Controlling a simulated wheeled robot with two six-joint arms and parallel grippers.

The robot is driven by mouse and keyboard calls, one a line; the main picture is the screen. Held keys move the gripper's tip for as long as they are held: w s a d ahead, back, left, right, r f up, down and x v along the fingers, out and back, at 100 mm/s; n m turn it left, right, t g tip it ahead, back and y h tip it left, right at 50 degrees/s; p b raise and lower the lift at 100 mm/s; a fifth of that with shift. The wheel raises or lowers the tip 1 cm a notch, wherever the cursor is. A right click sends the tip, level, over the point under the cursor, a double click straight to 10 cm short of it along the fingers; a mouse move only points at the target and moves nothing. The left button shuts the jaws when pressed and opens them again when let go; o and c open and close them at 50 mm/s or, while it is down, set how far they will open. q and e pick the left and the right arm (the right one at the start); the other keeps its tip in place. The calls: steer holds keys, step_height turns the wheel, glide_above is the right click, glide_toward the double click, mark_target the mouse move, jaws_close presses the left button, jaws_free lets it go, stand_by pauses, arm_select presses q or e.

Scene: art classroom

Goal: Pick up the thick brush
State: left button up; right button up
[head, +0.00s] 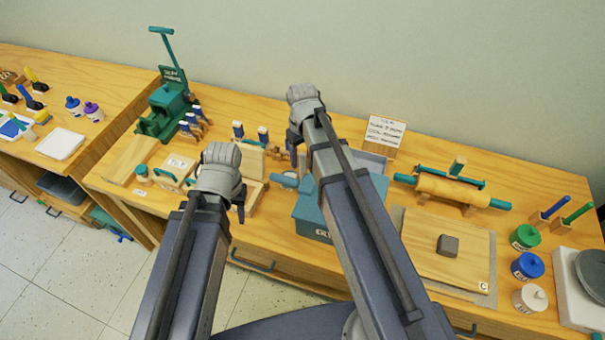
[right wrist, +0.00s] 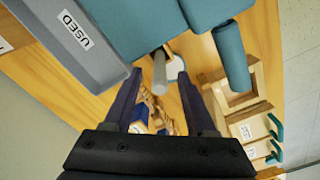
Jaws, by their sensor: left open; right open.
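I cannot tell for sure which thing is the thick brush. Small blue-topped tools stand behind the wooden boxes in the head view (head: 238,130); blue-topped tools also show between my right fingers in the right wrist view (right wrist: 140,127), some way off. My right gripper (head: 293,140) points down above the bench, left of the teal box (head: 311,212). In the right wrist view its jaws (right wrist: 160,88) are apart with nothing held; a grey rod-like thing (right wrist: 159,72) shows between them. My left gripper (head: 240,203) is open and low near the front edge, its fingers partly hidden.
A grey bin marked USED (right wrist: 72,35) is close by in the right wrist view. A green press (head: 165,108) stands at left. A rolling pin (head: 452,190), a wooden board (head: 430,250) and several lidded jars (head: 527,267) are at right. My right arm hides part of the bench.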

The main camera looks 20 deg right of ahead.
mark_target(303, 167)
step_height(303, 167, down, 5)
steer(key=b, duration=0.4)
steer(key=shift+f+b, duration=0.1)
steer(key=shift+b, duration=0.3)
steer(key=shift+c, duration=0.3)
jaws_close()
